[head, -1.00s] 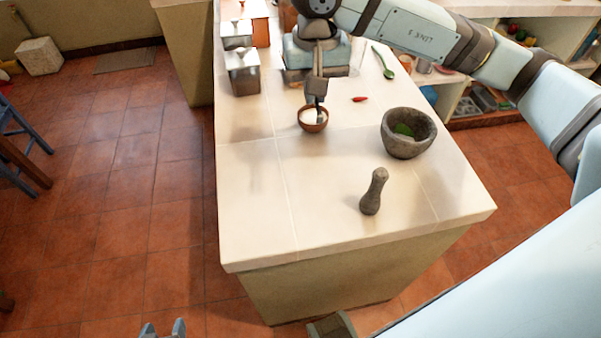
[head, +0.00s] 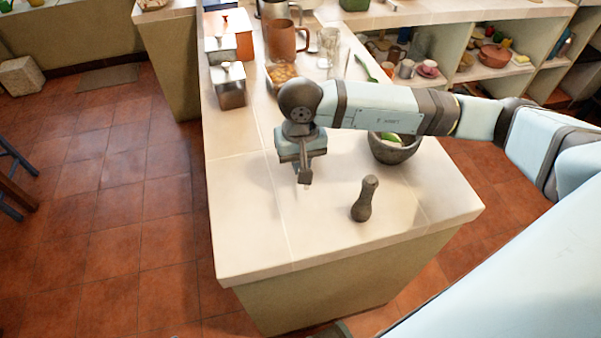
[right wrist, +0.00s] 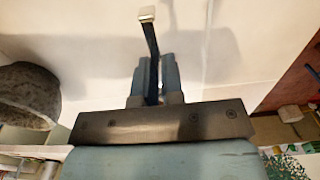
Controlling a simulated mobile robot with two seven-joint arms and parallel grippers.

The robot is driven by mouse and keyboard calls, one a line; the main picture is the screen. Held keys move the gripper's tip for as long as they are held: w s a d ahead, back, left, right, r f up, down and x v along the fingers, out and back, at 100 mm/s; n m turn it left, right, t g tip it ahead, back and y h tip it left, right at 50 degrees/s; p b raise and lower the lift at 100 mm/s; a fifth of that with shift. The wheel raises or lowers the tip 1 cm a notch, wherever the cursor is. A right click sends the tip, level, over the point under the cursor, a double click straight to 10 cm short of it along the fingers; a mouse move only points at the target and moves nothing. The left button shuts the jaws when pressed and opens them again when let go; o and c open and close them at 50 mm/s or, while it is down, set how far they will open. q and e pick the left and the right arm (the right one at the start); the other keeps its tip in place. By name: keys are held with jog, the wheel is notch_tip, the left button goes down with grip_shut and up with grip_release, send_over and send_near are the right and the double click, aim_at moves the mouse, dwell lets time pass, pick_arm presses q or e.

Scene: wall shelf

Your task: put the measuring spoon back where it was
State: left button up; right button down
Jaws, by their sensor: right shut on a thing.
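My right gripper (head: 304,178) is over the near half of the pale counter, left of the stone pestle. In the right wrist view my right gripper (right wrist: 156,85) is shut on the measuring spoon (right wrist: 151,45). The spoon has a thin dark handle and a small cream-coloured squarish end, pointing away from the jaws. In the head view the spoon is mostly hidden by the gripper, with only a faint pale bit below the jaws. My left gripper is not in view.
The stone mortar (head: 398,153), holding something green, is partly behind my right arm. The front-left counter is clear.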

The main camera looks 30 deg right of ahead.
notch_tip(320, 180, down, 4)
jog(key=shift+f, duration=0.25)
jog(key=shift+f+b, duration=0.25)
jog(key=shift+b, duration=0.05)
jog(key=c, duration=1.2)
grip_release()
jog(key=shift+r, duration=0.15)
jog(key=shift+c, duration=0.2)
jog(key=shift+r, duration=0.1)
jog(key=shift+r+p, duration=0.25)
jog(key=shift+p, duration=0.35)
notch_tip(320, 180, up, 10)
jog(key=shift+r+b, duration=0.25)
jog(key=shift+b, duration=0.45)
jog(key=shift+r, duration=0.6)
